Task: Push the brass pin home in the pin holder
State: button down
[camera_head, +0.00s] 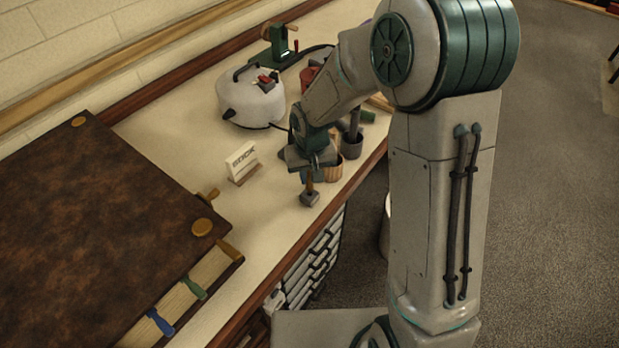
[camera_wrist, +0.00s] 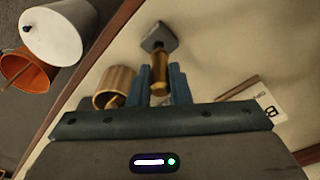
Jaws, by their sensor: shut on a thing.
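The brass pin (camera_head: 310,182) stands roughly upright at the front part of the bench top. In the wrist view the pin (camera_wrist: 160,72) sits between the two teal fingers of my gripper (camera_wrist: 161,84), which is shut on it. The small grey pin holder (camera_head: 310,199) is directly below the gripper (camera_head: 312,172) near the bench's front edge. It also shows in the wrist view (camera_wrist: 159,37), at the pin's far end. The pin's lower end meets the holder's middle; how deep it sits I cannot tell.
A wooden cup (camera_head: 334,171) stands close beside my gripper, with a dark grey cup (camera_head: 352,147) behind it. A white lettered card (camera_head: 241,159) stands to the left. A large brown-covered book (camera_head: 100,200) fills the left. Bench top between book and holder is clear.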

jog(key=shift+f+b, duration=1.15)
jog(key=shift+f, duration=0.2)
jog(key=c, duration=1.3)
grip_release()
jog(key=shift+o, duration=0.2)
notch_tip(320, 180, up, 14)
jog(key=s, duration=0.1)
jog(key=shift+s+d, duration=0.15)
jog(key=shift+s, duration=0.2)
jog(key=shift+d+f, duration=0.1)
jog(key=s+d+r+m+t, duration=0.1)
jog(key=s+d+r+m, duration=0.1)
jog(key=s+d, duration=1.1)
jog(key=s, duration=0.4)
jog(key=shift+d+r+m, duration=0.15)
jog(key=shift+r+m, duration=0.15)
jog(key=shift+r, duration=0.1)
